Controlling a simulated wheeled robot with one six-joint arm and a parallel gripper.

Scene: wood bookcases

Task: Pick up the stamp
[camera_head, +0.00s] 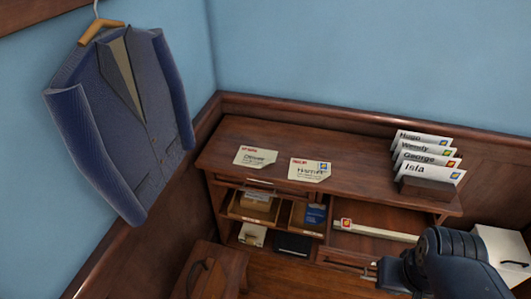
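A small red and yellow stamp-like square (346,223) shows at the left end of a long white strip (378,232) in the desk's open middle compartment. I cannot tell if it lies loose or is fixed there. My gripper (370,269) is at the lower right, below and a little right of that square, apart from it in the picture. Its fingers are small and partly hidden by my dark arm, so their opening is unclear.
The wooden desk (365,165) stands against the wall. A holder (430,188) with several stamped envelopes is at its right. Cubbies at lower left hold small boxes (256,201). A chair (215,272) stands in front, and a white box (503,250) is at right.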

